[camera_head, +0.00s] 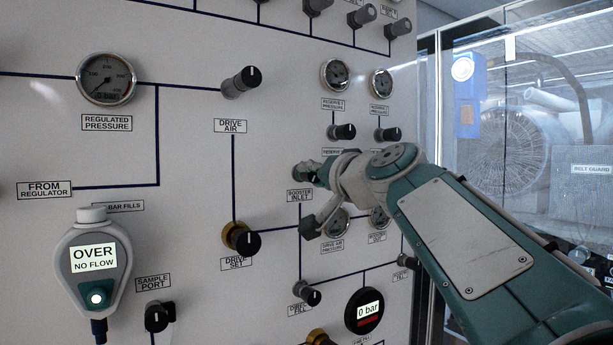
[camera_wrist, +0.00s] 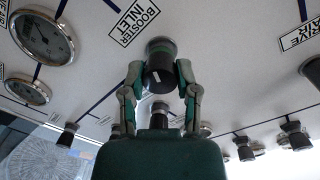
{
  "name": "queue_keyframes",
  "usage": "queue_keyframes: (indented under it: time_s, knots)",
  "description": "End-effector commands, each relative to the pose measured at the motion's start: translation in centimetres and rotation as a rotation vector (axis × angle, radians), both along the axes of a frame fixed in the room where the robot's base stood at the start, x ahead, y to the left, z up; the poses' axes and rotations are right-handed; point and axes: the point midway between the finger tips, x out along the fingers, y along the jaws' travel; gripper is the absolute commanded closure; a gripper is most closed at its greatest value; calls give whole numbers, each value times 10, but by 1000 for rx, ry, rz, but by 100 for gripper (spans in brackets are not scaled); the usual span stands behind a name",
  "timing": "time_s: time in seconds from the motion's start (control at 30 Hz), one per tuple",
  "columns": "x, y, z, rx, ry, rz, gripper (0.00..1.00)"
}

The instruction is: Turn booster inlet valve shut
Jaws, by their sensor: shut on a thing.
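The mark looks slightly tilted. The "BOOSTER INLET" label (camera_wrist: 134,22) is beside it, and also shows in the head view (camera_head: 299,195). My gripper (camera_wrist: 161,75) is shut on the knob, one finger on each side. In the head view my gripper (camera_head: 308,171) is at the panel just above the label, and it mostly hides the knob.
The light panel carries other knobs, such as drive air (camera_head: 241,82), drive set (camera_head: 240,238) and direct fill (camera_head: 307,293). Gauges sit close by, including regulated pressure (camera_head: 106,79) and a reserve gauge (camera_head: 336,75). A handheld meter (camera_head: 94,262) reads "OVER NO FLOW". A round display (camera_head: 366,310) reads "0 bar".

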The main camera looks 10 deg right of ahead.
Motion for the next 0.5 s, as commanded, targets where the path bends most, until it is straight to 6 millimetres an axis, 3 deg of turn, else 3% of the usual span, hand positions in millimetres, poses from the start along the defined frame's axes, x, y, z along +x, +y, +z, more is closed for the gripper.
queue_keyframes:
  time_s: [0.5]
  knots:
    - [2, 0, -4, 466, 163, 0, 100]
